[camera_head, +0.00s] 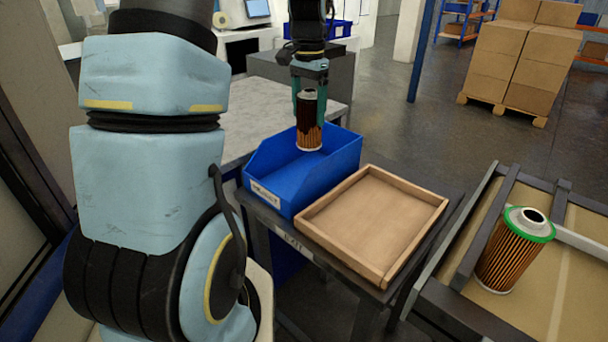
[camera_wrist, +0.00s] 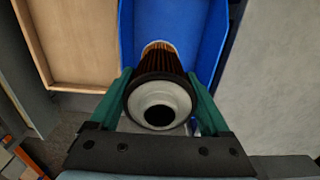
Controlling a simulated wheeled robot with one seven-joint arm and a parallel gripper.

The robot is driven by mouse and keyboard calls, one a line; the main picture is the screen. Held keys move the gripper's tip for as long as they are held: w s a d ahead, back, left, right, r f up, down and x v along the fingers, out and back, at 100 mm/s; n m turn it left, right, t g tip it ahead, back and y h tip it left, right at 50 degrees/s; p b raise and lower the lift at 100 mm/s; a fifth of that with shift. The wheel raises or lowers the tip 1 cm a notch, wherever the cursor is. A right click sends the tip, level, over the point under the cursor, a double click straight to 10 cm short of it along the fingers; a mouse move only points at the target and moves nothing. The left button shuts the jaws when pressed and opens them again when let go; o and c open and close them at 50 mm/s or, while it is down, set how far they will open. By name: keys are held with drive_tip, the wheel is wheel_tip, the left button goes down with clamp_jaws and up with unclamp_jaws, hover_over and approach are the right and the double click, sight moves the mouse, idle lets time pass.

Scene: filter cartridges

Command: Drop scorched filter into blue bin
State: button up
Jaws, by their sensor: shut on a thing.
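The scorched filter (camera_head: 309,120) is a cylinder with a dark, blackened upper part, orange-brown pleats lower down and a pale end cap. My gripper (camera_head: 310,92) is shut on it near the top and holds it upright over the blue bin (camera_head: 328,178). In the wrist view the filter (camera_wrist: 158,95) sits between the green fingers of my gripper (camera_wrist: 160,100), with its holed grey cap facing the camera. The blue bin (camera_wrist: 208,35) lies behind it there. I cannot tell whether the filter's lower end touches the bin floor.
An empty wooden tray (camera_head: 372,222) stands right of the bin on the same dark table. Another filter (camera_head: 512,250) with a green rim stands on the conveyor (camera_head: 563,295) at right. A grey worktop (camera_head: 262,108) lies behind the bin. Boxes (camera_head: 520,60) are stacked on a pallet farther back.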

drive_tip(key=shift+f, duration=0.45)
drive_tip(key=o, duration=1.3)
drive_tip(key=shift+r, duration=0.15)
wheel_tip(320, 180, up, 11)
drive_tip(key=shift+f+b, duration=0.2)
drive_tip(key=shift+b, duration=0.65)
